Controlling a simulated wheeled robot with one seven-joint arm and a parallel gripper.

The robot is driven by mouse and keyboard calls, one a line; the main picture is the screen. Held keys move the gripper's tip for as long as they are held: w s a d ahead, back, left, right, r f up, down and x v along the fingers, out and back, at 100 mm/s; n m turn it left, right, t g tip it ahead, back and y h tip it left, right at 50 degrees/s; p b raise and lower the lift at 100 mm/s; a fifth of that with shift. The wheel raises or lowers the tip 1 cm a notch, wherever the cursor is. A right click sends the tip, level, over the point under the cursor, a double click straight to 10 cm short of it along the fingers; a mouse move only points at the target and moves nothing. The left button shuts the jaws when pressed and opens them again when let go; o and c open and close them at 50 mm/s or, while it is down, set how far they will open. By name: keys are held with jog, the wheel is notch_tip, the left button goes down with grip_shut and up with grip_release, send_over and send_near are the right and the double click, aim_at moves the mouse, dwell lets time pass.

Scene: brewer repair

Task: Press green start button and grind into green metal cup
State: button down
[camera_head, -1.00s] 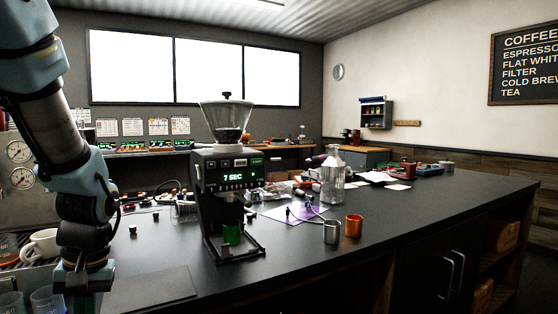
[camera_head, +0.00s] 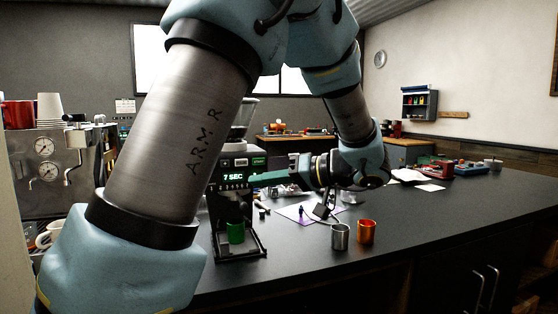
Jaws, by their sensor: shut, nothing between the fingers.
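The black grinder (camera_head: 224,200) stands on the dark counter, its lit display reading "7 SEC". A green panel or button (camera_head: 259,161) shows at the upper right of its front; it is too small to tell which. The green metal cup (camera_head: 236,232) stands upright on the grinder's base under the spout. My gripper (camera_head: 256,180) is shut and empty, pointing left at the right side of the grinder front, just below the green panel. I cannot tell whether its tips touch the grinder. My arm hides part of the hopper.
A silver cup (camera_head: 340,236) and an orange cup (camera_head: 367,231) stand on the counter right of the grinder. A purple-marked sheet (camera_head: 297,212) lies behind them. An espresso machine (camera_head: 58,165) stands at left. The front right of the counter is clear.

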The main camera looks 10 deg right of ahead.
aim_at(259, 161)
jog(key=shift+t, duration=0.6)
jog(key=d+r, duration=0.1)
jog(key=d, duration=0.1)
jog(key=d+r, duration=0.1)
jog(key=shift+s+d+r, duration=0.1)
jog(key=shift+s+d, duration=0.1)
jog(key=shift+d, duration=0.15)
jog(key=shift+w, duration=0.1)
jog(key=w+a+p, duration=0.1)
jog(key=w, duration=0.7)
jog(key=shift+w+p, duration=0.3)
jog(key=shift+w+a, duration=0.1)
dwell(1.1)
jog(key=shift+w+b, duration=0.3)
jog(key=shift+b, duration=0.15)
